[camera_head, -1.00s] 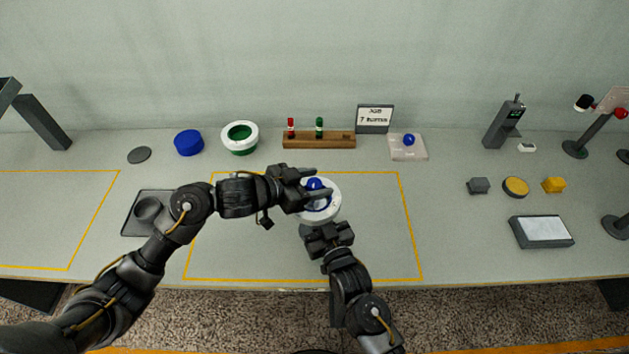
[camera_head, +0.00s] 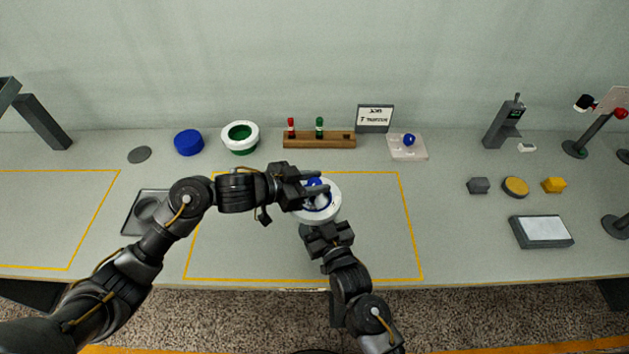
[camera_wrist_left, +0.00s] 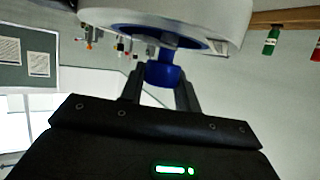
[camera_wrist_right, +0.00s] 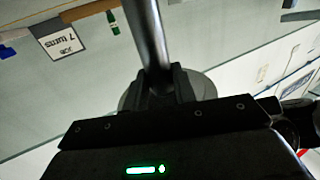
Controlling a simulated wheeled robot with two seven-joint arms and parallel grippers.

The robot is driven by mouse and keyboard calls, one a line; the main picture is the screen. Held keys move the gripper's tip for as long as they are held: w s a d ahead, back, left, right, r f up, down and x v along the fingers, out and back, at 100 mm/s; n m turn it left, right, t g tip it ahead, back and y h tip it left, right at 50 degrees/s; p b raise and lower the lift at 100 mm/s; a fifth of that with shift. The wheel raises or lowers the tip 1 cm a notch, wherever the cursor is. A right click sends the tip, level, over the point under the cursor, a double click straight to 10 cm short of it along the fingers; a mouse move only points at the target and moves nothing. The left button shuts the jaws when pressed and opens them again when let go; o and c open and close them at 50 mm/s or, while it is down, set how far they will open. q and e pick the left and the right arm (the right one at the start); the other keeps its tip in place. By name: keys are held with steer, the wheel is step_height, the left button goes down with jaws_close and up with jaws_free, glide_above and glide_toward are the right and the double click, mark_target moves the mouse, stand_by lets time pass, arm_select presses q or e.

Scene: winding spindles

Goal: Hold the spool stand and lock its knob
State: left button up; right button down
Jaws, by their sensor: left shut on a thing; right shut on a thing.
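The spool stand carries a white spool with a blue inner part (camera_head: 331,206) inside the yellow outline. Its blue knob (camera_head: 315,182) sits on top. My left gripper (camera_head: 321,183) is shut on the knob; the left wrist view shows the blue knob (camera_wrist_left: 162,74) between the fingers and the white spool (camera_wrist_left: 215,15) beside it. My right gripper (camera_head: 322,228) comes from the front, under the spool's near edge. In the right wrist view it is shut on the stand's dark post (camera_wrist_right: 148,35), with the round base (camera_wrist_right: 203,87) behind. The post is mostly hidden in the head view.
Behind stand a wooden rack (camera_head: 319,142) with red and green pegs, a sign (camera_head: 374,119), and a clear plate with a blue ball (camera_head: 409,140). A green-and-white spool (camera_head: 240,138) and blue disc (camera_head: 188,142) stand back left. The outlined area's right side is clear.

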arm_select(q)
steer(key=m+g+h, duration=0.1)
steer(key=m+g, duration=0.4)
steer(key=g, duration=0.1)
steer(key=shift+w+m+g, duration=0.1)
steer(key=shift+m+g, duration=0.2)
steer(key=shift+m, duration=0.1)
steer(key=m+g, duration=0.3)
steer(key=g, duration=0.1)
steer(key=shift+s+d+f+m+g+y, duration=0.1)
steer(key=shift+s+m+g+y, duration=0.2)
steer(key=shift+m+g, duration=0.35)
steer(key=shift+s+d+f+m+g+y, duration=0.1)
steer(key=shift+m+g+y, duration=0.3)
steer(key=shift+m+g, duration=0.2)
steer(key=shift+w+m+g, duration=0.1)
steer(key=shift+m+g, duration=0.15)
steer(key=shift+a, duration=0.1)
steer(key=shift+w+a+r, duration=0.1)
steer(key=shift+w+r, duration=0.05)
steer(key=o, duration=1)
steer(key=shift+w+a, duration=0.1)
